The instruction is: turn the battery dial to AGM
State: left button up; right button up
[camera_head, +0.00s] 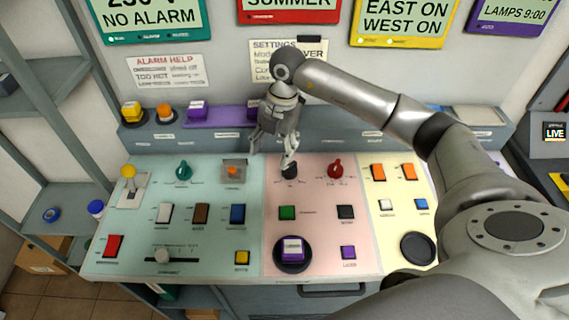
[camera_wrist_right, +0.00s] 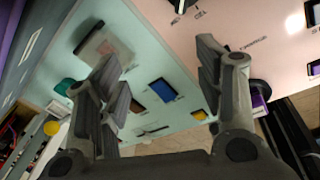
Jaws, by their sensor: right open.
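A black dial (camera_head: 289,171) sits on the pink section of the panel, left of a red dial (camera_head: 335,169). The lettering around both is too small to read, so I cannot tell which is the battery dial or its setting. My right gripper (camera_head: 272,150) is open and empty, pointing down above the panel, with one finger just over the black dial and partly hiding it. In the right wrist view the open fingers (camera_wrist_right: 160,82) stand apart. A dark dial with a white pointer (camera_wrist_right: 181,5) is cut off at the top edge. My left gripper is not in view.
A teal dial (camera_head: 183,171) and a yellow-topped lever (camera_head: 129,178) are on the green section. A raised ledge (camera_head: 345,148) runs behind the panel. Shelves stand left.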

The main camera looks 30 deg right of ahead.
jog(key=m+h, duration=0.1)
jog(key=h, duration=0.1)
send_over(290, 165)
jog(key=shift+r, duration=0.25)
notch_tip(290, 165, down, 10)
jog(key=p, duration=0.2)
jog(key=shift+a+f+p, duration=0.1)
jog(key=shift+f+p, duration=0.05)
jog(key=shift+p, duration=0.25)
jog(key=c, duration=1)
